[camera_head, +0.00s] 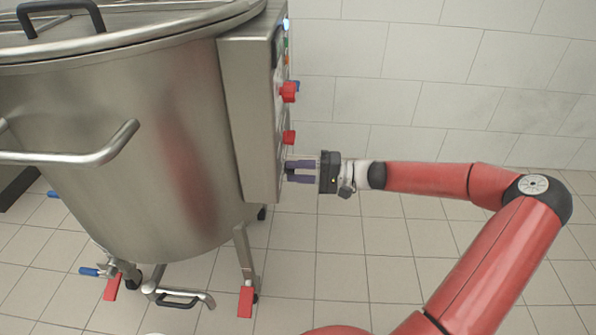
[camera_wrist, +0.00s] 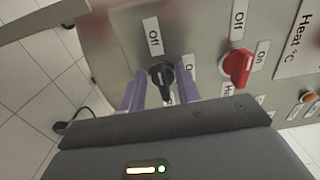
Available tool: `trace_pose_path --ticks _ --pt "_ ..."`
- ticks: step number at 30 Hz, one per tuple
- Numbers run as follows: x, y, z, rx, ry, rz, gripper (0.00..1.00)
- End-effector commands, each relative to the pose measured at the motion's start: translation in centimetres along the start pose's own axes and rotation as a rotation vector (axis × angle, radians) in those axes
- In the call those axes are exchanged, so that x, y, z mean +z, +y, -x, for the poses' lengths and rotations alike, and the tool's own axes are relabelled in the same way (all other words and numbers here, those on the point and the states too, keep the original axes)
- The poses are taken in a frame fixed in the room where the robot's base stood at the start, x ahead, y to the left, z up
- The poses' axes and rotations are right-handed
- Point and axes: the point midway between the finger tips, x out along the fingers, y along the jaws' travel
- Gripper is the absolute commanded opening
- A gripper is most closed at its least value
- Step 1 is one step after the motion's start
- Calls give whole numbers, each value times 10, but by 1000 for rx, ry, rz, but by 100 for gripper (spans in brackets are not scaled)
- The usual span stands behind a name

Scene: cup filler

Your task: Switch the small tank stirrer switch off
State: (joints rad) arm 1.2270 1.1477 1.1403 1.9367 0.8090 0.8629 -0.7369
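The steel tank (camera_head: 170,130) has a control panel (camera_head: 248,120) on its right side. In the wrist view a black rotary switch (camera_wrist: 161,74) sits on the panel below an "Off" label (camera_wrist: 153,36), with another label (camera_wrist: 190,66) to its right. The switch's lower end is partly hidden, and I cannot tell its exact setting. My gripper (camera_head: 287,170) is level at the lower part of the panel. In the wrist view its two purple fingers (camera_wrist: 160,92) stand apart, one on each side of the black switch. They look clear of it.
A red switch (camera_wrist: 237,65) with Off and On labels is to the right of the black one, with a "Heat °C" label (camera_wrist: 297,38) beyond. Red knobs (camera_head: 288,91) stick out higher on the panel.

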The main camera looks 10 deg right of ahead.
Motion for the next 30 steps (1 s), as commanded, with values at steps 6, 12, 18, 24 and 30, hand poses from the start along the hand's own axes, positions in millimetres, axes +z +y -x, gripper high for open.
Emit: trace_pose_path --ticks 6,12,18,24,30 --pt "-1 0 3 0 2 0 33" --pt "-1 0 31 1 5 0 33" --pt "-1 0 63 1 3 1 33" --pt "0 0 78 0 1 -1 33" --pt "0 0 78 0 0 -1 33"
